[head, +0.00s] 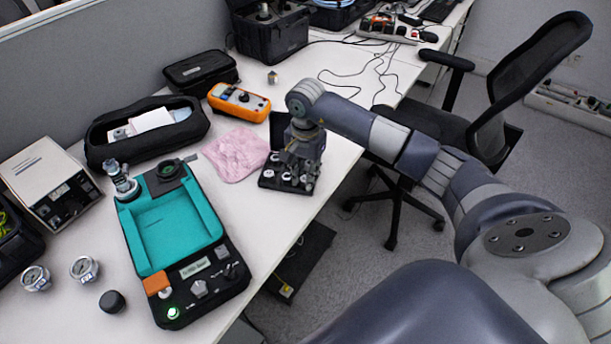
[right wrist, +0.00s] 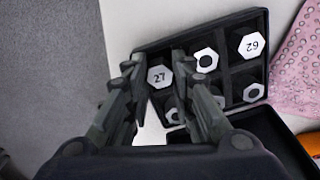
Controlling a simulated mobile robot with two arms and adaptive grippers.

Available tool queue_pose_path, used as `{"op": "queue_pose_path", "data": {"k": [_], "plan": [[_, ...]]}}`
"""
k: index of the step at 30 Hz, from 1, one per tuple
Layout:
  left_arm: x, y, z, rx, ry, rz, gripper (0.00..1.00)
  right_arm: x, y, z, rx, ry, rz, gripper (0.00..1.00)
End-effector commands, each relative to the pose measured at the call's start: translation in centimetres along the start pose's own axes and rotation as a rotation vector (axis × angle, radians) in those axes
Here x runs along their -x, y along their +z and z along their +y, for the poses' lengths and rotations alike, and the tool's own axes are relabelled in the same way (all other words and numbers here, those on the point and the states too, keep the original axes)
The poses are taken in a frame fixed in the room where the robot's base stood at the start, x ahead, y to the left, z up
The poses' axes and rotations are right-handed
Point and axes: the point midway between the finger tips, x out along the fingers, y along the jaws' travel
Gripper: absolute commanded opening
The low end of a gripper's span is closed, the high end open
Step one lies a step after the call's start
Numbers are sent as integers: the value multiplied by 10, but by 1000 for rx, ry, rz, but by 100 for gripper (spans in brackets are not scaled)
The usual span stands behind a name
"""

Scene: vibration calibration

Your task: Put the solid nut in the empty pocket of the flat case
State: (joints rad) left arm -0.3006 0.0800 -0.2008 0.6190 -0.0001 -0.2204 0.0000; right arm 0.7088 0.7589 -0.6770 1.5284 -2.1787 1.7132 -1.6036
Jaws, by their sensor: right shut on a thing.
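The flat case (head: 265,184) stands open near the table's right edge, with several pockets holding hex nuts. Its rim shows in the right wrist view (right wrist: 196,28). My right gripper (head: 299,160) is over the case, pointing down. In the right wrist view its fingers (right wrist: 156,68) are closed around a solid white-topped nut marked 27 (right wrist: 159,77), at the case's left side. I cannot tell whether that nut is in a pocket or just above it. Another marked nut (right wrist: 251,44) and a nut with a dark hole (right wrist: 206,60) sit in other pockets. The fingers hide some pockets. My left gripper is not in view.
A pink cloth (head: 236,154) lies left of the case. An orange meter (head: 239,102) is behind it. A teal-topped device (head: 172,232) stands to the left. The table edge and a chair (head: 490,120) are to the right.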

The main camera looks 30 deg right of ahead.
Motion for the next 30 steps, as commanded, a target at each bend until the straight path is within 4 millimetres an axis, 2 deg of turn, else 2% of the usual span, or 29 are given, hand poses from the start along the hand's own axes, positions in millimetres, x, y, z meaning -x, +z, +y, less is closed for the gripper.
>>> {"op": "queue_pose_path", "data": {"k": [1,2,3,16,20,24,25,30], "plan": [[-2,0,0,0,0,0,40,-13,5,5,1,20,-8,0],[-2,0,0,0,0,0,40,-13,5,5,1,21,-9,27],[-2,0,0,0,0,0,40,-14,5,5,1,21,-9,31],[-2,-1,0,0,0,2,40,-14,6,4,3,20,-12,31],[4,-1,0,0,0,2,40,-8,7,4,4,20,-13,31],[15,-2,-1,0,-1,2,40,5,7,3,5,18,-13,31],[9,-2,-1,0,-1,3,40,11,5,2,6,14,-9,31],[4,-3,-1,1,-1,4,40,55,2,2,3,11,-3,31]]}}
